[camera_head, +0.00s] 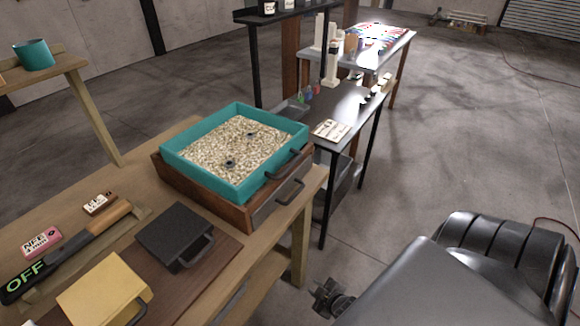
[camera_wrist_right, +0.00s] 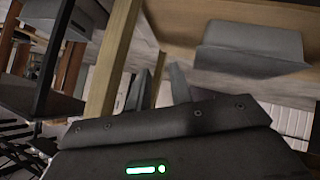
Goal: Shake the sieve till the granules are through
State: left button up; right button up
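The sieve (camera_head: 182,170) is a teal square frame with a dark handle (camera_head: 290,162) on its right side. Pale granules (camera_head: 238,150) cover its floor in the head view, with two small dark round pieces lying among them. The sieve sits on a brown wooden box (camera_head: 235,212) at the right end of the workbench. My right gripper (camera_head: 328,298) is low, off the bench's front right corner, apart from the sieve. In the right wrist view its two fingers (camera_wrist_right: 160,82) stand apart with nothing held between them. My left gripper is out of view.
The workbench (camera_head: 135,178) also holds a black handled box (camera_head: 175,237), a yellow block (camera_head: 104,290) and a bar marked OFF (camera_head: 70,252). A bench leg (camera_wrist_right: 112,60) stands close to my right gripper. A dark table (camera_head: 355,102) stands behind; floor at right is clear.

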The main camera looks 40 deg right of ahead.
jog(key=w+d+r+n+t, duration=0.2)
jog(key=w+r, duration=0.2)
jog(key=r, duration=0.6)
jog(key=w+d+r+n+t, duration=0.1)
jog(key=w+r+n+t, duration=0.15)
jog(key=r, duration=0.65)
jog(key=n+t, duration=0.5)
jog(key=n, duration=0.2)
send_near(291, 163)
jog(key=shift+h, duration=0.4)
jog(key=w+p, duration=0.1)
jog(key=w, duration=0.1)
jog(key=w+p, duration=0.1)
jog(key=w, duration=0.2)
jog(key=w+p, duration=0.1)
jog(key=w, duration=0.2)
jog(key=shift+w+d+r, duration=0.15)
jog(key=shift+w+r, duration=0.05)
jog(key=shift+r, duration=0.2)
jog(key=shift+w, duration=0.75)
jog(key=shift+c, duration=0.2)
grip_shut()
